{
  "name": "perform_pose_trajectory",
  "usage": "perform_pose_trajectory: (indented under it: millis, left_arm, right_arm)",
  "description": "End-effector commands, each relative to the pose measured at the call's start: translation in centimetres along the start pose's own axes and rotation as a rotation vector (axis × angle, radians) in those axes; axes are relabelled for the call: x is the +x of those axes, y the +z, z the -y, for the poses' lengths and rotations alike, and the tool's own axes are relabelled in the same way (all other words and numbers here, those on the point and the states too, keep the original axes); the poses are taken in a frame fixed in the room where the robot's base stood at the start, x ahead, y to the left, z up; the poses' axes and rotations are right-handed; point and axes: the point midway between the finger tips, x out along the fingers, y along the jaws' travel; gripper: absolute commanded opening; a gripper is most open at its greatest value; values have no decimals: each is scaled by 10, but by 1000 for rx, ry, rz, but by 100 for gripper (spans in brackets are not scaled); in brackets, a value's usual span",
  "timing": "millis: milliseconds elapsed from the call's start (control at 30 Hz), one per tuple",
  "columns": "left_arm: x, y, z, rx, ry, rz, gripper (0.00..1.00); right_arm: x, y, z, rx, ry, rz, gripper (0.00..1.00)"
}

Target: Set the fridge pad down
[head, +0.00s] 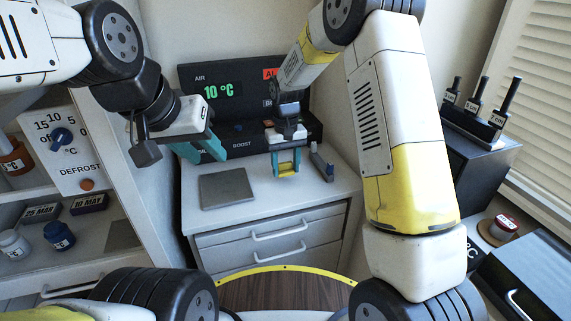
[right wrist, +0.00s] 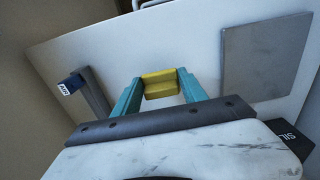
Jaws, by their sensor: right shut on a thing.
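My right gripper (head: 286,166) is shut on a small yellow block (head: 287,170), probably the fridge pad, held between its teal fingers over the white cabinet top. The yellow block also shows in the right wrist view (right wrist: 161,86), between the fingertips. I cannot tell whether it touches the top. A flat grey square plate (head: 228,188) lies on the cabinet top to the left of it, and shows at the right in the right wrist view (right wrist: 265,58). My left gripper (head: 200,149) is empty, its teal fingers apart, in front of the dark panel.
The dark panel (head: 225,92) reading 10 °C stands at the back. A grey holder with a blue "AIR" end (head: 321,162) stands just right of my right gripper. Shelves with jars (head: 59,236) are at left; a black rack (head: 475,122) is at right.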

Motion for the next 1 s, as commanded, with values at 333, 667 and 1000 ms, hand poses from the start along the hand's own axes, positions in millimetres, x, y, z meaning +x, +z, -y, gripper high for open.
perform_pose_trajectory:
  millis: [333,667,1000]
  left_arm:
    - [0,0,0,0,0,0,36]
    - [0,0,0,0,0,0,36]
    - [0,0,0,0,0,0,36]
  right_arm:
    - [34,2,1,-1,0,4,6]
    - [36,2,1,0,0,4,69]
    - [35,2,1,0,0,4,72]
